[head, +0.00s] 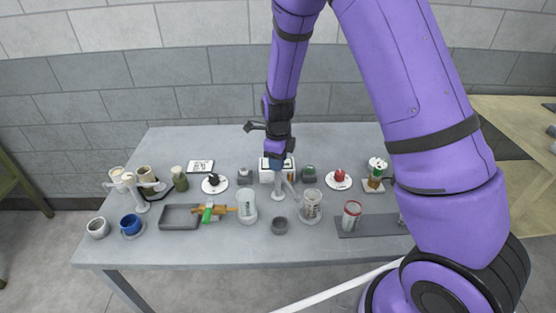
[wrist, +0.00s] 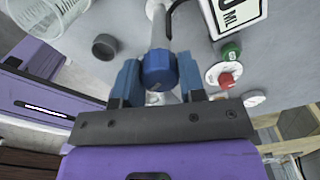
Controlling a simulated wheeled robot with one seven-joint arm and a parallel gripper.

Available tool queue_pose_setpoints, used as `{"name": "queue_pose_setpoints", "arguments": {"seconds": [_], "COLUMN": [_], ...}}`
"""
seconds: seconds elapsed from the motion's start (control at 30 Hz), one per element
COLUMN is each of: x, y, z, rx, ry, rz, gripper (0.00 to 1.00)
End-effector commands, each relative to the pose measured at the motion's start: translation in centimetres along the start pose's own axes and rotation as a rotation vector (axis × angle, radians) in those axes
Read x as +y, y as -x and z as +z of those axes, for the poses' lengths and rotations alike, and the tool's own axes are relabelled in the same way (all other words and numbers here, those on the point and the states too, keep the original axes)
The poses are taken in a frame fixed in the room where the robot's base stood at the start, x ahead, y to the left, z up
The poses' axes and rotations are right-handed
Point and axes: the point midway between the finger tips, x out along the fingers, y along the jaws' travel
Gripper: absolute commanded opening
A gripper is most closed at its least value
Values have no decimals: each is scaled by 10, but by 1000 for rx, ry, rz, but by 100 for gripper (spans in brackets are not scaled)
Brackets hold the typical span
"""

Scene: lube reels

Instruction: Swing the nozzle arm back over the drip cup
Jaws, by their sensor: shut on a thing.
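The nozzle arm (head: 288,183) is a grey bar on a short post with a round white base (head: 278,196), at the middle of the table. In the wrist view the arm (wrist: 160,32) runs from the top down to a blue knob (wrist: 159,68) at its end. My gripper (wrist: 159,86) has its blue fingers on both sides of this knob and is shut on it. In the head view my gripper (head: 276,161) hides part of the arm. The drip cup, a small dark grey cup (head: 280,226), stands in front of the post; the wrist view shows it (wrist: 105,47) left of the arm, which is not over it.
A white box marked ML (wrist: 236,14) stands close behind the arm. A green button (wrist: 231,52) and a red knob (wrist: 227,80) are nearby. Clear beakers (head: 247,207) (head: 311,206) flank the drip cup. Another nozzle stand (head: 141,200) is at the left.

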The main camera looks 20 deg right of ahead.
Motion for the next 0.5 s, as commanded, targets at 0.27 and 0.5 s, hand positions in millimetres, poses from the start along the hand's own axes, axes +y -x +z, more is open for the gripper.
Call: {"name": "queue_pose_setpoints", "arguments": {"seconds": [0.27,0.5], "x": [0,0], "y": [0,1], "z": [1,1], "rx": [-1,-2], "ry": [-203,-316], "rz": [-1,-1], "gripper": [0,0]}}
